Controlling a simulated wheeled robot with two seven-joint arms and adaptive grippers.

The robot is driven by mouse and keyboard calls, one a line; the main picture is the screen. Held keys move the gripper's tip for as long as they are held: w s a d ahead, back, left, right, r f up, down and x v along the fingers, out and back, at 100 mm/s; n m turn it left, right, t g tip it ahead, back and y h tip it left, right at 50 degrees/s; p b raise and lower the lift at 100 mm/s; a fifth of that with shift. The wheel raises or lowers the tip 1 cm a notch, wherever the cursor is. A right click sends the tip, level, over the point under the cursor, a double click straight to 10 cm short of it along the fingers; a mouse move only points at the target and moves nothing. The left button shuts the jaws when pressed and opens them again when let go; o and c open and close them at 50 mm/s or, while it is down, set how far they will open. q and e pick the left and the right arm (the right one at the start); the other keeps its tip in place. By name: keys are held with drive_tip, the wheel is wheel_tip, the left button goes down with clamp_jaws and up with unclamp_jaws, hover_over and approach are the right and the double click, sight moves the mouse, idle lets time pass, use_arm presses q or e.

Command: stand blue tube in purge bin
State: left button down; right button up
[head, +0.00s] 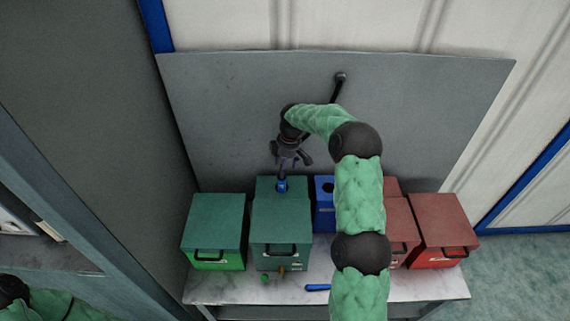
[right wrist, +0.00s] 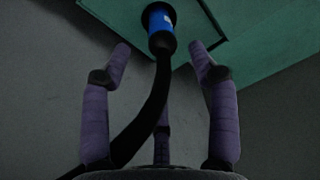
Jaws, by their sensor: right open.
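My right gripper (head: 291,160) is open above the back of the dark green bin in the middle. In the right wrist view its purple fingers (right wrist: 161,58) are spread and hold nothing. A blue cylinder with black ends (head: 282,186) is at that bin's back top; it shows past the fingertips in the right wrist view (right wrist: 160,24), apart from them. A thin blue rod (head: 318,287) lies on the table front. I cannot tell which is the blue tube. A blue bin with a round dark hole (head: 325,197), perhaps the purge bin, is partly hidden by my right arm.
Green bins (head: 216,222) stand on the left and red bins (head: 446,224) on the right of the marble table (head: 235,288). A grey panel (head: 230,110) rises behind. Small green and orange pieces lie at the table front. A black curved strand (right wrist: 150,115) crosses the wrist view.

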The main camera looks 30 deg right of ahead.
sight(282, 182)
drive_tip(key=f, duration=0.3)
drive_tip(key=f+b, duration=0.1)
drive_tip(key=f, duration=0.2)
drive_tip(key=a+f, duration=0.1)
drive_tip(key=f, duration=0.2)
drive_tip(key=shift+w+f+b, duration=0.35)
drive_tip(key=shift+f+b, duration=0.05)
clamp_jaws()
drive_tip(key=shift+r+p, duration=4)
drive_tip(key=shift+r, duration=3.1)
